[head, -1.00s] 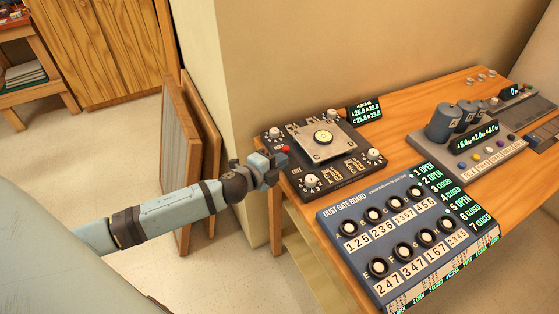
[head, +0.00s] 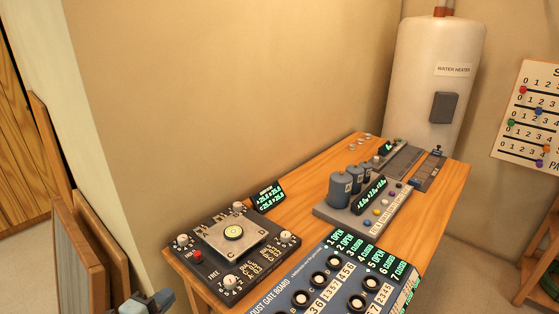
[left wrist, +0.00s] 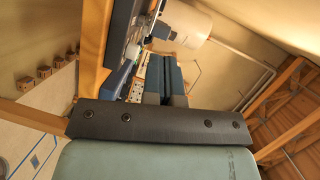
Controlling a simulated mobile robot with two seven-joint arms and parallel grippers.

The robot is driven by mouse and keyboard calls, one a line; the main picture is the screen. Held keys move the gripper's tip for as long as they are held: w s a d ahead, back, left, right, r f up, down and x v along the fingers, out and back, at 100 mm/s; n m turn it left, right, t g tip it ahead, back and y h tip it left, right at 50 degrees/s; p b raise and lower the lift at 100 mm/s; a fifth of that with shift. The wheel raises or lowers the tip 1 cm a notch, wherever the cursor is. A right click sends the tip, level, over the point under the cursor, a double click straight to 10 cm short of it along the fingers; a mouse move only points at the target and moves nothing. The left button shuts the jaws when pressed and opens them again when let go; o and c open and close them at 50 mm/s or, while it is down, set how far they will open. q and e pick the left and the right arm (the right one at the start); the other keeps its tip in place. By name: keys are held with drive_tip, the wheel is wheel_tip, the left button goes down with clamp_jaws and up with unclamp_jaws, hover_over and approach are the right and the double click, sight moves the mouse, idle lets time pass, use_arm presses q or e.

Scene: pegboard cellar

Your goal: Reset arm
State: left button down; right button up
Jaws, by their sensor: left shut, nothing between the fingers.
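My left gripper (head: 148,303) shows at the bottom edge of the head view, left of the wooden table (head: 292,214) and just off its near left corner. Only its blue-grey end is in the frame; the rest of the arm is cut off. In the left wrist view the blue fingers of this gripper (left wrist: 165,78) lie side by side beyond the dark palm. They are shut with nothing between them. My right gripper is in neither view.
A dark knob panel (head: 203,269) with a square plate stands at the table's left end. The blue dust gate board (head: 292,298) is in front. A canister unit (head: 335,216) stands behind. Wooden panels (head: 72,262) lean by the wall; a water heater (head: 428,75) stands beyond.

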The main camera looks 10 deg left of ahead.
use_arm(q)
drive_tip(key=s+d+f+n+g+p, duration=0.2)
drive_tip(key=s+d+n+p, duration=0.3)
drive_tip(key=s+d+n, duration=0.2)
drive_tip(key=s+d+f+n+g+p, duration=0.2)
drive_tip(key=s+d+f+n+p, duration=0.1)
drive_tip(key=s+d+n+p, duration=0.3)
drive_tip(key=s+d+n, duration=0.1)
drive_tip(key=n, duration=0.1)
drive_tip(key=shift+s+f+n+g, duration=0.15)
drive_tip(key=shift+f+n+g, duration=0.1)
drive_tip(key=shift+n+g, duration=0.15)
